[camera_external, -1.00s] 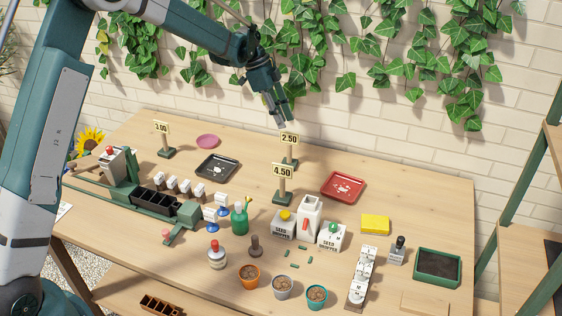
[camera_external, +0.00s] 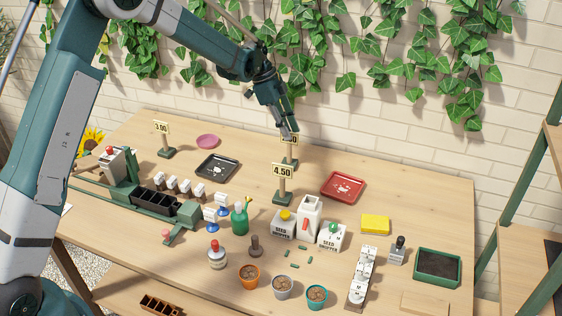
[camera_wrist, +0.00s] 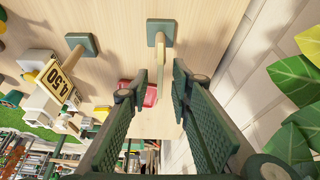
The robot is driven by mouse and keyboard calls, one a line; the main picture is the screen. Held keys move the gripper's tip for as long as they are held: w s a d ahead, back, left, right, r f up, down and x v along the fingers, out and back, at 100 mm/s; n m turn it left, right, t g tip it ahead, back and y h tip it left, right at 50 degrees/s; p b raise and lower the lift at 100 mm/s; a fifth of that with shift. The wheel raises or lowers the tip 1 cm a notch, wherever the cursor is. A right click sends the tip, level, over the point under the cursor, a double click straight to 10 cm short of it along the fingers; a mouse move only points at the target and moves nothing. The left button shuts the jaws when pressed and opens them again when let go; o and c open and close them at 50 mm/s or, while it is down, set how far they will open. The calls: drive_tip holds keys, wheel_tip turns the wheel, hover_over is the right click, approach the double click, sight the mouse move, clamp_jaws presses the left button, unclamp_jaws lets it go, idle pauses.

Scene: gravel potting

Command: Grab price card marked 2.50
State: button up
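The price card marked 2.50 (camera_external: 291,140) stands on a post near the back of the table, right of centre. My gripper (camera_external: 288,132) is right at it and hides most of its face in the external view. In the wrist view, its dark green base (camera_wrist: 162,31) and pale post (camera_wrist: 160,58) show just ahead of my gripper (camera_wrist: 160,88). The two fingers are apart, with the post's upper end roughly in line with the gap. I cannot tell whether either finger touches the card.
The 4.50 card (camera_external: 283,171) stands close in front; it also shows at left in the wrist view (camera_wrist: 60,87). The 3.00 card (camera_external: 161,128) is far left. A red tray (camera_external: 343,187) lies to the right and a black tray (camera_external: 217,166) to the left. The ivy-covered brick wall (camera_external: 350,130) is behind.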

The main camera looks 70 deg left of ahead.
drive_tip(key=shift+x, duration=1.05)
drive_tip(key=shift+c, duration=0.5)
clamp_jaws()
